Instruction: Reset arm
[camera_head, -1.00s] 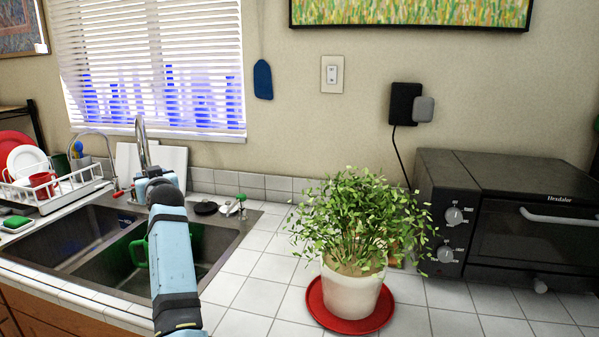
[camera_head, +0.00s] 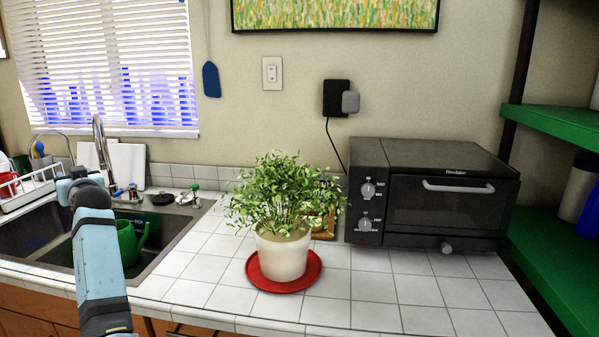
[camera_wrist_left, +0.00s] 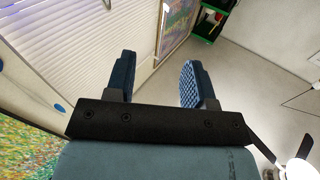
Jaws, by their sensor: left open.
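My left arm (camera_head: 97,250) rises from the bottom left in the head view, in front of the sink. Its gripper cannot be made out clearly there. In the left wrist view my left gripper (camera_wrist_left: 158,82) is open, its two blue fingers wide apart with nothing between them. My right gripper is in neither view.
A potted plant (camera_head: 283,254) stands on a red saucer (camera_head: 262,283) on the white tiled counter. A black toaster oven (camera_head: 375,225) is right of it. A green watering can (camera_head: 127,243) is in the sink (camera_head: 160,258). Green shelves (camera_head: 555,255) stand at the far right.

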